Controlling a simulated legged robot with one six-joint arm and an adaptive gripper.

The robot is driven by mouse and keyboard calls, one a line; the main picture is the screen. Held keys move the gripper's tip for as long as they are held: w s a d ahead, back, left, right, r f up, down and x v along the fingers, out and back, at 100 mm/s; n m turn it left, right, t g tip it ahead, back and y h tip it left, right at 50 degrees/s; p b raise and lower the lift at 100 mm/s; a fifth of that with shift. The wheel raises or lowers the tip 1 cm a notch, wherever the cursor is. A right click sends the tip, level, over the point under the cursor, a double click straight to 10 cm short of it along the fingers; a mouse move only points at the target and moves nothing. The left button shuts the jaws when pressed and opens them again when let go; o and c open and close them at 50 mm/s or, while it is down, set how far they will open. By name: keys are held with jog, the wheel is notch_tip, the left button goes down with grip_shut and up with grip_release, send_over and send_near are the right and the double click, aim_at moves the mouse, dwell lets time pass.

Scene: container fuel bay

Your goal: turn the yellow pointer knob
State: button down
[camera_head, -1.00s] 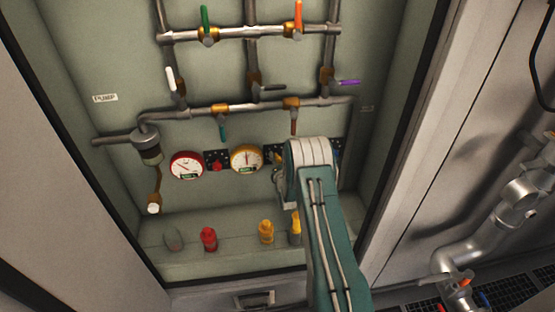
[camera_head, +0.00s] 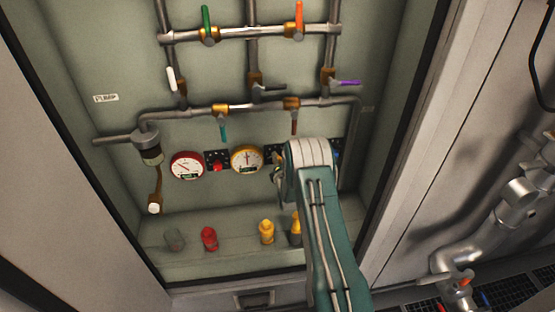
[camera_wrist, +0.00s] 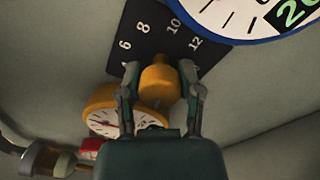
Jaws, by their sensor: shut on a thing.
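The yellow pointer knob (camera_wrist: 160,82) sits on a black dial plate (camera_wrist: 150,35) with white numbers in the wrist view. My gripper (camera_wrist: 160,90) is around the knob, with one finger on each side, shut on it. In the head view my teal arm covers the knob and the gripper. Part of a dark plate edge (camera_head: 272,153) shows just left of the arm. The knob's pointing direction is hard to tell.
A yellow-rimmed gauge (camera_head: 247,159), a red knob (camera_head: 217,166) and a red-rimmed gauge (camera_head: 187,165) lie to the left. A blue-rimmed gauge (camera_wrist: 235,22) is close by. Pipes with coloured valve levers run above; bottles (camera_head: 209,238) stand on the ledge below.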

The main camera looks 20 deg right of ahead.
jog(key=m, duration=0.7)
jog(key=shift+w+a, duration=0.1)
jog(key=shift+a, duration=0.05)
jog(key=m, duration=0.8)
jog(key=shift+h, duration=0.4)
jog(key=m, duration=0.3)
jog(key=shift+m, duration=0.4)
jog(key=m, duration=0.3)
jog(key=shift+r+m, duration=0.1)
jog(key=shift+m, duration=0.3)
jog(key=m, duration=0.3)
jog(key=shift+w+m, duration=0.1)
jog(key=shift+m, duration=2)
jog(key=shift+r, duration=0.1)
